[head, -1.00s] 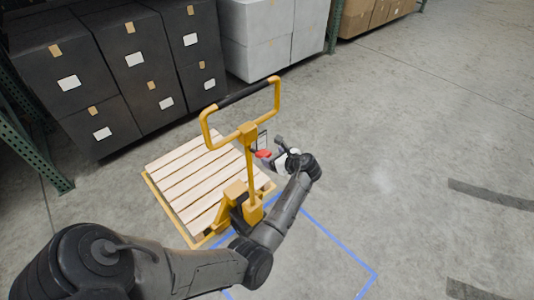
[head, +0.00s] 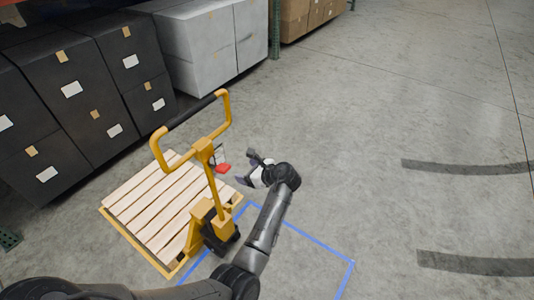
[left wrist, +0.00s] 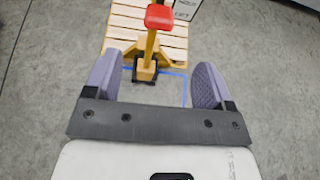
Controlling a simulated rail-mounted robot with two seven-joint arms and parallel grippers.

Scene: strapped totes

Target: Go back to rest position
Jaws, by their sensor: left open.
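My left gripper (head: 246,170) is open and empty, to the right of the yellow pallet jack (head: 216,190) in the head view. In the left wrist view the two purple fingers of the gripper (left wrist: 156,78) are spread wide, with nothing between them touching either. The jack's red part (head: 223,168) is close to the gripper but apart from it; it also shows in the wrist view (left wrist: 158,17), at the top. The jack's black-gripped handle (head: 192,111) stands upright. My right gripper is in neither view.
A wooden pallet (head: 150,205) lies at the jack. Blue lines (head: 315,241) mark the floor beside it. Black totes (head: 85,75) and grey totes (head: 208,35) stand behind, with brown boxes (head: 300,15) farther back. The concrete floor at right is clear.

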